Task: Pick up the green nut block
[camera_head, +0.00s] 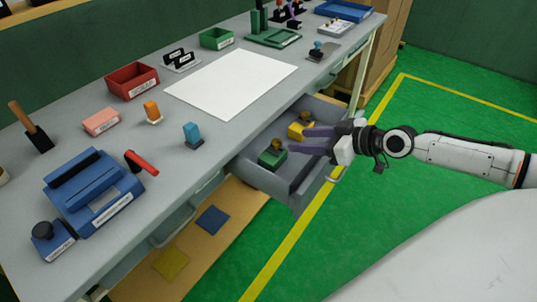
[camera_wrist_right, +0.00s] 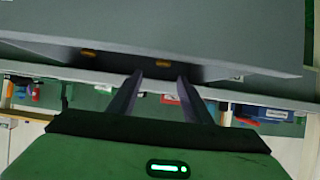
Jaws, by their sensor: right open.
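The green nut block (camera_head: 272,158), with a brown knob on top, sits inside the open grey drawer (camera_head: 250,172). A yellow block (camera_head: 298,131) with a similar knob sits behind it in the drawer. My right gripper (camera_head: 300,140) reaches in from the right over the drawer, its purple fingers apart and empty. The fingertips are just right of the green block and close to the yellow one. In the right wrist view the two fingers (camera_wrist_right: 160,76) point at a grey drawer panel (camera_wrist_right: 170,35); the blocks cannot be clearly made out there. My left gripper is not in view.
The grey bench (camera_head: 222,135) above the drawer holds a white sheet (camera_head: 232,83), a red bin (camera_head: 132,80), a blue fixture (camera_head: 95,192) and a blue block (camera_head: 193,135). The drawer walls surround the blocks. Green floor (camera_head: 440,120) to the right is clear.

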